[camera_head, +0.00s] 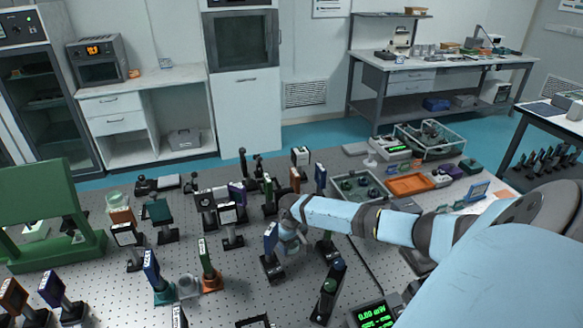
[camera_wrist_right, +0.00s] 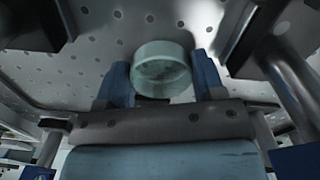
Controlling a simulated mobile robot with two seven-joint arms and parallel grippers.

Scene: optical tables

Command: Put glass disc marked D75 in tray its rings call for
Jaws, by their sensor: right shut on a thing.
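My right gripper (camera_head: 288,246) reaches down over the perforated optical table among the mounted optics. In the right wrist view its two blue fingers (camera_wrist_right: 162,84) are shut on a clear, pale green glass disc (camera_wrist_right: 163,70). The disc sits between the fingertips above the perforated tabletop. No D75 mark or ring can be read on it. An orange tray (camera_head: 411,185) and a grey tray with dark items in it (camera_head: 343,178) lie to the right, behind my right arm. I cannot tell what the trays are marked with. My left gripper is not in view.
Several upright optic mounts crowd around the gripper, including a blue one (camera_head: 271,240) just left of it. A green frame (camera_head: 40,215) stands at the far left. A power meter (camera_head: 375,316) is at the front. A glass-walled box (camera_head: 430,140) stands behind the trays.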

